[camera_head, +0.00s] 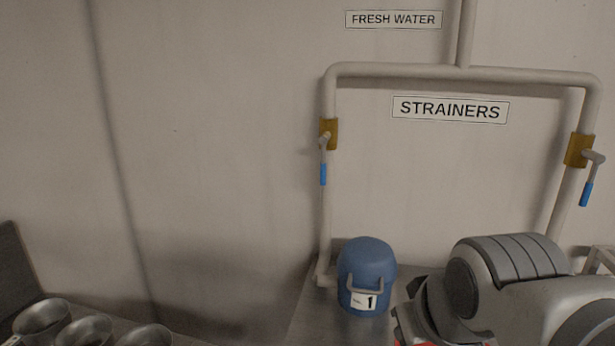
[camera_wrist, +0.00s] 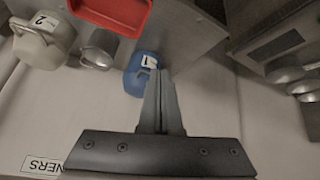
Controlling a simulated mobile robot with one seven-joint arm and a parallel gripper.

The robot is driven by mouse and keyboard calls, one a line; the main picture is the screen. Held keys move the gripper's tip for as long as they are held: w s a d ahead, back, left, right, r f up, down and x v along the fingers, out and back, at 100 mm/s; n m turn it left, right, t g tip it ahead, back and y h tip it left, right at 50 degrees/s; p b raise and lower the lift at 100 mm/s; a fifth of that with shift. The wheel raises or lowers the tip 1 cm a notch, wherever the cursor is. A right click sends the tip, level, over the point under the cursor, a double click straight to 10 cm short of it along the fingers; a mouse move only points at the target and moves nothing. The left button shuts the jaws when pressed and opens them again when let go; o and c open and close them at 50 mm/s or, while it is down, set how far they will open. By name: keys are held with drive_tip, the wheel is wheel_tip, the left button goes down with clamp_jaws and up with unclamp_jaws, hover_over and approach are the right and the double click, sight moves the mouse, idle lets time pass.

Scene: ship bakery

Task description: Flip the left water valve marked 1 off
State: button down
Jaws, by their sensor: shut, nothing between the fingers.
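The left valve (camera_head: 325,135) has a brass-coloured body on the left vertical pipe, above the blue strainer marked 1 (camera_head: 366,275). Its lever, with a blue grip (camera_head: 323,174), hangs straight down along the pipe. In the wrist view, which is upside down, my gripper (camera_wrist: 160,76) is shut and empty. Its fingertips appear close to the blue strainer (camera_wrist: 136,82) in the picture; I cannot tell the gap in depth. The left valve does not show in the wrist view. My gripper does not show in the head view, where my arm fills the lower right.
The right valve (camera_head: 579,150) has its blue-gripped lever hanging down. A pale strainer marked 2 (camera_wrist: 40,42) and a red tray (camera_wrist: 108,22) show in the wrist view. Metal bowls (camera_head: 85,330) stand at lower left. The wall left of the left pipe is clear.

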sight(324, 160)
drive_tip(key=w+a+r+n+t+y+b, duration=0.1)
drive_tip(key=w+a+r+n+t+b, duration=0.1)
drive_tip(key=w+n, duration=0.4)
drive_tip(key=w+a+r+n+t+y+b, duration=0.2)
drive_tip(key=w+a+n+t+b, duration=0.2)
drive_tip(key=w, duration=1)
drive_tip(key=w+a+r+n+t+y+b, duration=0.2)
drive_tip(key=w+a+n+t+b, duration=0.2)
drive_tip(key=w+n, duration=0.5)
drive_tip(key=shift+w+a+t, duration=0.3)
drive_tip(key=shift+w+a, duration=0.1)
drive_tip(key=shift+w, duration=0.35)
drive_tip(key=shift+w, duration=0.1)
drive_tip(key=w+d+p, duration=0.1)
drive_tip(key=w, duration=0.8)
drive_tip(key=shift+d+p, duration=0.2)
drive_tip(key=shift+p, duration=0.1)
